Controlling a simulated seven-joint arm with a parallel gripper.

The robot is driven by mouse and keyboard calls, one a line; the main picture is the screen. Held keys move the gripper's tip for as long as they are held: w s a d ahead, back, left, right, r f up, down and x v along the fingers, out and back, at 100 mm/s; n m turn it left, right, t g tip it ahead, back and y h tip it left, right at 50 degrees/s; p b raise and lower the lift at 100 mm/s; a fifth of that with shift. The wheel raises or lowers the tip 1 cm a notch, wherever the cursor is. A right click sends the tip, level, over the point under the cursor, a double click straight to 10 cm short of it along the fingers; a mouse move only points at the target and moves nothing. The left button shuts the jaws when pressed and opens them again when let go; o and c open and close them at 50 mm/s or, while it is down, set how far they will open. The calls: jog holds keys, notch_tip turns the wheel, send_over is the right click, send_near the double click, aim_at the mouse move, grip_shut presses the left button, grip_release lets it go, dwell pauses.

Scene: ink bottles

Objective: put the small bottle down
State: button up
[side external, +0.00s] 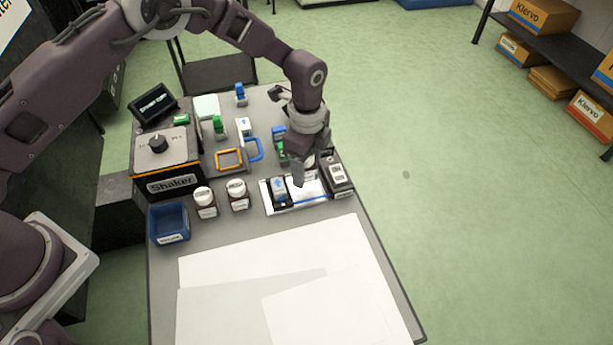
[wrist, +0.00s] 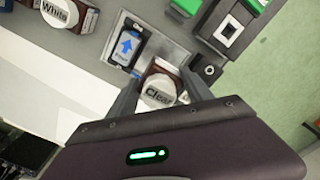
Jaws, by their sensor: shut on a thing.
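The small bottle (wrist: 158,92) has a white cap marked "Clear" and a brown body. In the wrist view it sits between the two fingers of my gripper (wrist: 160,96), which is shut on it. In the side view my gripper (side external: 299,182) points down over the pale metal plate (side external: 313,201), right of the blue-arrow block (side external: 280,190). My fingers largely hide the bottle there. I cannot tell whether its base touches the plate.
Two brown bottles with white caps (side external: 205,203) (side external: 238,195) stand left of the plate. A black box (side external: 338,175) is close on the right. A shaker (side external: 165,165) and a blue bin (side external: 169,223) are at left. White sheets (side external: 270,265) cover the front table.

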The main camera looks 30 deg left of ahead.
aim_at(307, 188)
notch_tip(307, 188, up, 5)
notch_tip(307, 188, down, 10)
jog(key=shift+r, duration=0.1)
jog(key=o, duration=1.2)
jog(key=shift+o, duration=0.2)
notch_tip(307, 188, up, 12)
jog(key=shift+r, duration=0.1)
jog(key=shift+a, duration=0.1)
